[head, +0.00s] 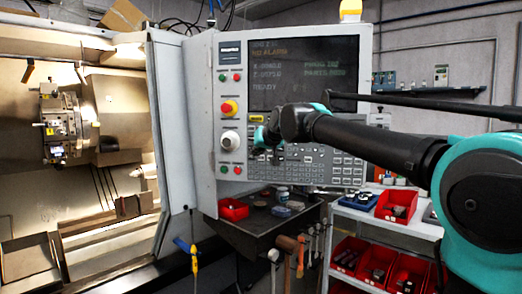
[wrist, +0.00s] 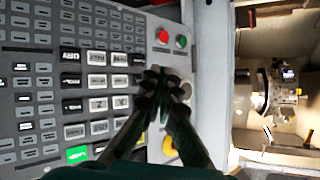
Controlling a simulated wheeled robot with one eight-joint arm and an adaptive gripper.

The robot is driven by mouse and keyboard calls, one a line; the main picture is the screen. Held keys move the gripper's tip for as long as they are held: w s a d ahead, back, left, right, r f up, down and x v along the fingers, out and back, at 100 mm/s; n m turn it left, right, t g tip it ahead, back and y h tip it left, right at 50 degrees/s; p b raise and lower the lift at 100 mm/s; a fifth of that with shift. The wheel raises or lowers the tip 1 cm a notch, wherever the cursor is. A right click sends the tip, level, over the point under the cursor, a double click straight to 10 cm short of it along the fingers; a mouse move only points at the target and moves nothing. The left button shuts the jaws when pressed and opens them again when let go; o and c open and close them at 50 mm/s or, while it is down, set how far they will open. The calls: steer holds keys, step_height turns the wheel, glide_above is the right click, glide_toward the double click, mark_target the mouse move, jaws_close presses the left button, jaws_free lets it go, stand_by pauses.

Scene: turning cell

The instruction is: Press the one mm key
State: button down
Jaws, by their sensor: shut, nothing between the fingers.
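The machine's control panel (head: 231,60) stands upright in the middle of the head view, with a keypad (head: 335,170) of many small grey keys under its screen (head: 290,98). My gripper (head: 262,142) is in front of the keypad's left part. In the wrist view the keypad (wrist: 35,110) fills the left side, and my gripper (wrist: 160,82) is shut and empty, its tips over the keypad's edge by the larger light keys (wrist: 97,80). Contact with a key cannot be told. The one mm key's label cannot be read; my fingers hide part of the panel.
A red-and-yellow stop button (head: 229,107) and a white knob (head: 230,141) are left of the keypad. A dark bench (head: 245,225) with a red bin (head: 233,209) is below. The open lathe chamber (head: 120,110) is at left, shelves (head: 400,228) at right.

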steer(key=shift+w, duration=0.15)
steer(key=w+d, duration=0.1)
steer(key=w, duration=0.7)
steer(key=shift+w, duration=0.25)
steer(key=shift+d, duration=0.1)
stand_by(1.1)
steer(key=shift+w, duration=0.4)
steer(key=shift+w+d, duration=0.15)
steer(key=shift+w, duration=0.2)
stand_by(0.6)
steer(key=shift+s, duration=0.8)
